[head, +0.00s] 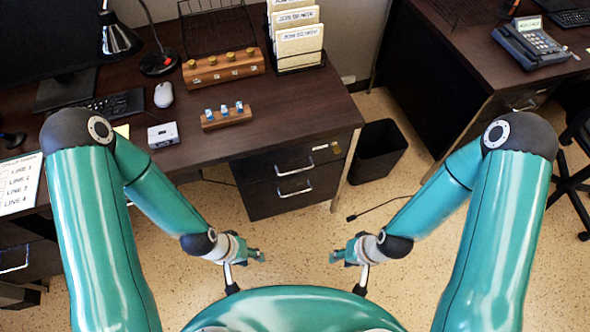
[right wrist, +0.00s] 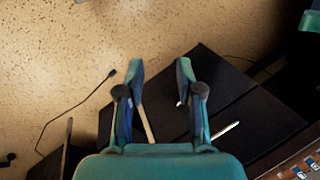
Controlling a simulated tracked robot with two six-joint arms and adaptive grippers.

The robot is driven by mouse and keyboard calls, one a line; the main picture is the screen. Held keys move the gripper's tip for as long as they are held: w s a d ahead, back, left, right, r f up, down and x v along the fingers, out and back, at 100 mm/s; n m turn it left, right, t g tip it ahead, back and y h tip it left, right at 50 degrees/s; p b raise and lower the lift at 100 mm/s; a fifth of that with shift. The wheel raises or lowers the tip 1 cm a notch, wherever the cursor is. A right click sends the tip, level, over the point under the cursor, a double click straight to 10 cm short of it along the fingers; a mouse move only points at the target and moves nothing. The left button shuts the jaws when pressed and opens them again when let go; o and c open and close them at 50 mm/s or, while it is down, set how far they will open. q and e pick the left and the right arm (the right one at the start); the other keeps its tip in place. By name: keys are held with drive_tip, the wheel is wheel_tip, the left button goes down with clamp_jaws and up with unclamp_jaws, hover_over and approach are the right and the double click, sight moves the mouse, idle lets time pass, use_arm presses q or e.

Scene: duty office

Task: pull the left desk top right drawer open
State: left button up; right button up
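The left desk (head: 310,105) has a dark two-drawer unit under its right end. Its top drawer (head: 262,167) looks closed, with a silver bar handle (head: 294,169) on its front. A lower drawer (head: 262,201) with a similar handle (head: 295,189) is beneath. My right gripper (head: 338,256) is in front of the unit, apart from it; in the right wrist view its two fingers (right wrist: 160,75) are spread with nothing between them. My left gripper (head: 259,255) is also in front of the unit and touches no drawer; its finger gap is unclear.
A black waste bin (head: 378,152) stands right of the drawer unit. A cable (head: 382,207) lies on the speckled floor. The desk top carries a wooden block with stamps (head: 226,117), a mouse (head: 164,95) and a file rack (head: 299,45). The floor before the drawers is mostly clear.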

drive_tip(key=w+a+f+n+t+b, duration=0.1)
drive_tip(key=w+f+n+t+b, duration=0.3)
drive_tip(key=w+b, duration=0.5)
drive_tip(key=n+t+b, duration=1)
drive_tip(key=n+b, duration=1)
drive_tip(key=b, duration=0.4)
approach(294, 171)
drive_tip(key=shift+y, duration=0.4)
drive_tip(key=shift+d+f+x, duration=0.1)
drive_tip(key=shift+f+x, duration=0.05)
drive_tip(key=shift+x, duration=1.55)
drive_tip(key=shift+d+f+x, duration=0.1)
drive_tip(key=shift+f+x, duration=0.05)
drive_tip(key=shift+x, duration=1.6)
drive_tip(key=shift+d+f+x, duration=0.1)
drive_tip(key=shift+d+x, duration=0.05)
drive_tip(key=shift+x, duration=1.55)
